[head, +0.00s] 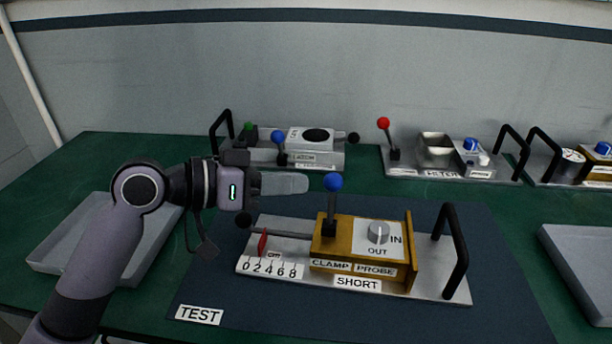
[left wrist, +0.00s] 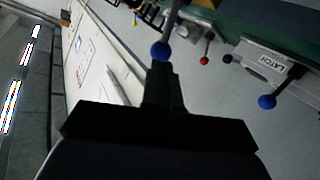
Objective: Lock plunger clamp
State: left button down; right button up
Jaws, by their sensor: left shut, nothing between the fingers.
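The device on the dark mat has a brass block (head: 362,248) labelled CLAMP and PROBE, with a SHORT plate below. An upright lever topped by a blue ball (head: 333,182) rises from its left end, over the CLAMP label. A rod (head: 285,230) runs left from the block to a black ball, above a red pointer (head: 262,243) and a 0-to-8 scale. My left gripper (head: 302,183) is shut and empty, its fingertips just left of the blue ball at about its height. In the left wrist view the blue ball (left wrist: 161,51) appears right at the fingertips; contact is unclear.
Other fixtures, one with a red-ball lever (head: 384,124), line the back. Grey trays (head: 66,262) flank the mat (head: 420,318).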

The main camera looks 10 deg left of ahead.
aim_at(324, 182)
pick_arm(q)
jog(key=shift+x, duration=1.55)
jog(key=shift+w+f+p, duration=0.1)
jog(key=shift+w+p, duration=0.4)
jog(key=shift+w, duration=0.35)
